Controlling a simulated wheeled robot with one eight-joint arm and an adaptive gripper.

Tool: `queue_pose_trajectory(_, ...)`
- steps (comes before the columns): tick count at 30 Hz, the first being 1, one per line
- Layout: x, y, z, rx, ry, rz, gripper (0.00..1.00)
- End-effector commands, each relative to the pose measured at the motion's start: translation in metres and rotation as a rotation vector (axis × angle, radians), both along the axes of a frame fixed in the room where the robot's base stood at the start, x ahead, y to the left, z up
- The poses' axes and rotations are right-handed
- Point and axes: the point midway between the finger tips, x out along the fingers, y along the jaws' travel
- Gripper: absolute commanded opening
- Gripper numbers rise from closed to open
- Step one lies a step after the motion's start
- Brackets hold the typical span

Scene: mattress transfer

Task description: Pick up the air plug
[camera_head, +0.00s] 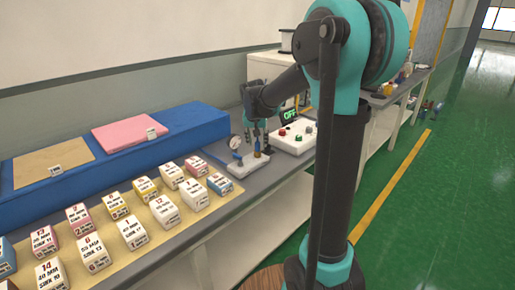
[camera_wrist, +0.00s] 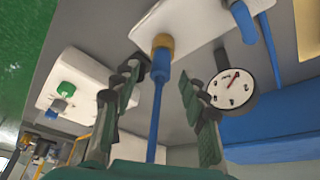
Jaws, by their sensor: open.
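The air plug (camera_wrist: 157,76) looks like a blue stem seated in a brass fitting (camera_wrist: 163,44) on a white base plate (camera_wrist: 190,22). A thin blue hose runs from it between my fingers. My gripper (camera_wrist: 160,82) is open, with one finger on each side of the blue stem and visible gaps on both sides. In the head view my gripper (camera_head: 258,134) is pointed down over the brass fitting (camera_head: 257,150) on the white base plate (camera_head: 243,165). My fingers partly hide the plug there.
A round pressure gauge (camera_wrist: 232,88) sits close to my right finger. A blue fitting (camera_wrist: 243,20) stands on the same plate. A white control box (camera_head: 293,137) with buttons is to the right. Several numbered blocks (camera_head: 163,209) and a blue mattress (camera_head: 190,125) lie left.

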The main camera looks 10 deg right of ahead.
Motion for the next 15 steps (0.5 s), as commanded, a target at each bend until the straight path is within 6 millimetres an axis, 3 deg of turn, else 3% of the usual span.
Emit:
queue_pose_trajectory(4, 0.0043, -0.0016, -0.0113, 0.0, 0.0, -0.001, 0.44)
queue_pose_trajectory(11, 0.0046, -0.0018, -0.0125, 0.0, 0.0, 0.0, 0.44)
queue_pose_trajectory(15, 0.0046, -0.0018, -0.0124, 0.0, 0.0, 0.0, 0.28)
